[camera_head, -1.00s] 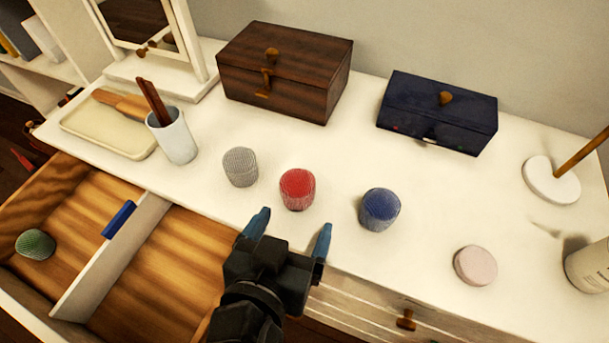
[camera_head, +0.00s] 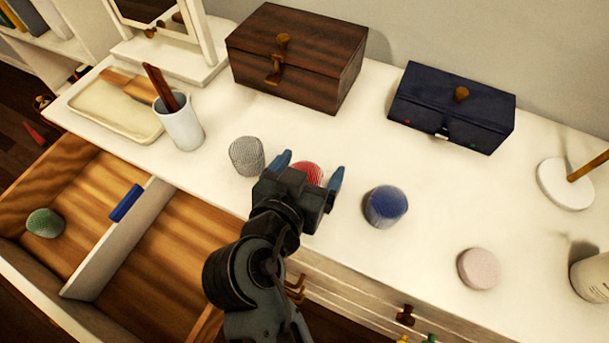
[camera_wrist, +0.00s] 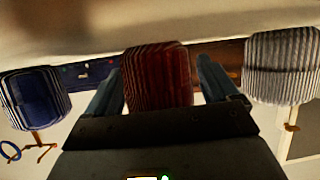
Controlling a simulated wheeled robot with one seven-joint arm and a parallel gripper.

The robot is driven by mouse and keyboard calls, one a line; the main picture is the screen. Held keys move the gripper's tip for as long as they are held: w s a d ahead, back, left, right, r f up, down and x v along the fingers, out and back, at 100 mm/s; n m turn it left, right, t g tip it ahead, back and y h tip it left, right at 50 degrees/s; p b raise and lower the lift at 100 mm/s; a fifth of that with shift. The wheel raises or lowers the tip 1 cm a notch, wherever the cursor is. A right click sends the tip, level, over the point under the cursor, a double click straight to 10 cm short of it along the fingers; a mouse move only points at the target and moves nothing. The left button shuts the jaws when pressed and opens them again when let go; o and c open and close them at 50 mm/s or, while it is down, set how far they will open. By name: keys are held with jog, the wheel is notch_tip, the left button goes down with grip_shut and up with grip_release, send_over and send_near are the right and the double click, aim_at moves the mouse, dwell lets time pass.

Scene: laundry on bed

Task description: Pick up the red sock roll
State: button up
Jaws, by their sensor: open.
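The red sock roll (camera_head: 308,171) stands on the white dresser top, mostly hidden behind my gripper (camera_head: 310,170) in the head view. In the wrist view the red sock roll (camera_wrist: 157,77) appears between the two blue fingers of my gripper (camera_wrist: 160,85). The fingers are open, one on each side of the roll, with a narrow gap visible on its right. I cannot tell whether the left finger touches it.
A grey sock roll (camera_head: 246,156) is close on the left and a blue one (camera_head: 385,206) on the right. A pink roll (camera_head: 479,268) lies farther right. Brown (camera_head: 297,62) and navy (camera_head: 452,107) boxes stand behind. The open drawer (camera_head: 150,262) holds a green roll (camera_head: 44,222).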

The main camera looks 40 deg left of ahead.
jog(key=c, duration=1.1)
jog(key=shift+r, duration=0.15)
